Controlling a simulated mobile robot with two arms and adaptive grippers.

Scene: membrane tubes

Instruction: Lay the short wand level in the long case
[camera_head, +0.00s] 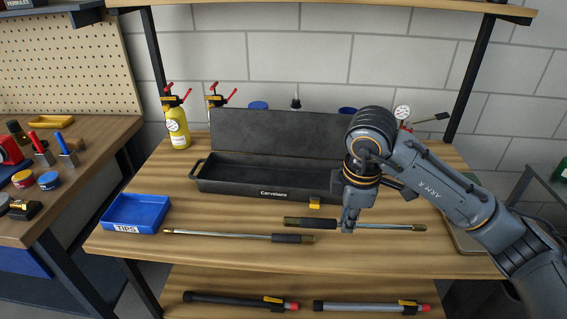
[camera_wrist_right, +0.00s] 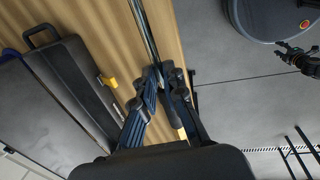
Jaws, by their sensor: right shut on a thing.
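The long case (camera_head: 263,188) is black and stands open at the back of the bench, its lid raised behind it. Its visible inside looks empty; my right arm hides its right end. My right gripper (camera_head: 348,226) is in front of the case, shut on a wand (camera_head: 395,227) with a dark grip at its left end. This wand looks slightly the shorter of two and lies about level, at or just above the bench top. In the right wrist view the gripper (camera_wrist_right: 162,76) closes around the wand (camera_wrist_right: 143,28). My left gripper is not in view.
Another wand (camera_head: 220,235) lies on the bench at front left, beside a blue TIPS tray (camera_head: 137,213). A yellow bottle (camera_head: 178,130) stands at the back left. Two tubes (camera_head: 235,300) (camera_head: 365,307) lie on the lower shelf. A yellow latch (camera_head: 314,203) sticks out from the case front.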

